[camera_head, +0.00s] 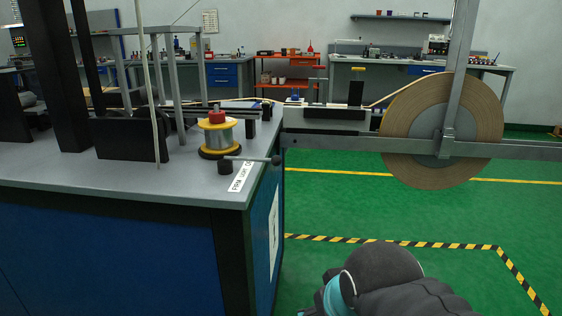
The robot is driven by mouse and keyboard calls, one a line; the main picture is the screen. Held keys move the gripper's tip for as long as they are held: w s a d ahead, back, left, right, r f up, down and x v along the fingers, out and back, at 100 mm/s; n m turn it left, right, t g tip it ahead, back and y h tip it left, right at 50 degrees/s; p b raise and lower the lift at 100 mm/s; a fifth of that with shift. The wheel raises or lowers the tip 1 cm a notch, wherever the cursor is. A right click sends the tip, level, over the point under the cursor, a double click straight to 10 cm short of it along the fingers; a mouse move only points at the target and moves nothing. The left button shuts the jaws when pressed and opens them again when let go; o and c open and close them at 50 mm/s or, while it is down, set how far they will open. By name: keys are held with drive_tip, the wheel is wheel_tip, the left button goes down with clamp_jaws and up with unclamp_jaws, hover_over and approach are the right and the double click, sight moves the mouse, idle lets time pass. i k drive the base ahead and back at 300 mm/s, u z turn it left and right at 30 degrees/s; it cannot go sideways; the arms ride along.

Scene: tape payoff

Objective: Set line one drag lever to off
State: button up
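The drag lever (250,158) is a thin grey bar at the near right corner of the grey bench top. It runs right from a dark pivot (225,167) to a black ball knob (277,160) that reaches out to the bench's right edge. A white label strip (240,177) beside the pivot seems to read FIRM, LIGHT and a partly legible last word. The lever passes over or close to the label's far end. My arm shows at the bottom right, apart from the lever. My gripper's fingers are not in view.
A yellow-flanged wire spool (219,136) with a red top stands behind the lever. A large tape reel (441,130) hangs on a grey frame at right. The bench's blue side (110,256) drops to open green floor (420,215) with striped tape.

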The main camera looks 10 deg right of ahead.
sight(276, 160)
drive_tip(key=u, duration=1.3)
drive_tip(key=k, duration=0.65)
drive_tip(key=z, duration=1.3)
